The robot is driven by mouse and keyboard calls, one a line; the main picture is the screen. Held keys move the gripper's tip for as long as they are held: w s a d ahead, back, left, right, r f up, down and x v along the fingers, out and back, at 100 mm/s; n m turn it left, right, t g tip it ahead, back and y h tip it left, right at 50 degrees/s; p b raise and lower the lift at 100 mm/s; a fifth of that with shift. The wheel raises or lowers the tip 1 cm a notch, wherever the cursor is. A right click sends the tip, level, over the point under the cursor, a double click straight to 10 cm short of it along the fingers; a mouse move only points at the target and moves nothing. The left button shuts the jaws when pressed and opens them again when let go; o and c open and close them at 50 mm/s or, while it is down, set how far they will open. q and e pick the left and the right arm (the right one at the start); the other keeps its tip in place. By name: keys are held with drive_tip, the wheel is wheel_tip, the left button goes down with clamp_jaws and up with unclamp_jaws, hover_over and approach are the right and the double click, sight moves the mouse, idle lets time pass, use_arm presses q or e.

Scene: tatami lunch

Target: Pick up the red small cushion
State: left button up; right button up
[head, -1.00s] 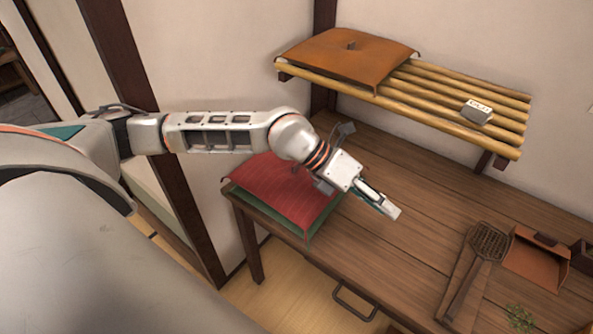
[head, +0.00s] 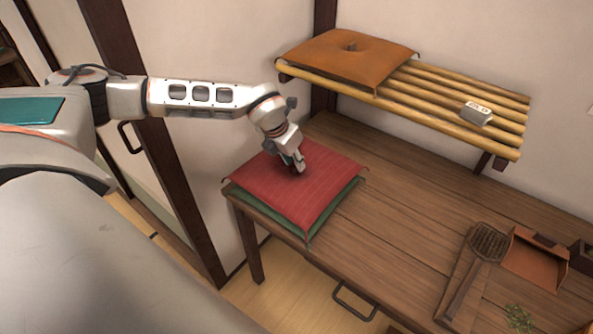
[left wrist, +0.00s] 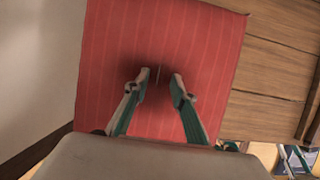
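The red small cushion (head: 310,196) lies on a green cushion (head: 338,213) at the left end of the wooden table. It also fills the middle of the left wrist view (left wrist: 205,50). My left gripper (head: 298,168) points down over the middle of the red cushion. In the left wrist view my left gripper (left wrist: 158,84) is open, with a gap between its two fingers and the cushion's dark central dimple just beyond the tips. I cannot tell whether the fingertips touch the cloth.
A bamboo shelf (head: 440,105) hangs above the table's back, bearing an orange cushion (head: 335,52) and a small grey block (head: 476,113). A grater-like tool (head: 487,243) and an orange dustpan (head: 535,258) lie at the right. The table's middle (head: 400,210) is clear.

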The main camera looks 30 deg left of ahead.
use_arm(q)
drive_tip(key=shift+x, duration=1.05)
clamp_jaws()
drive_tip(key=shift+w+r, duration=0.1)
drive_tip(key=shift+r, duration=0.1)
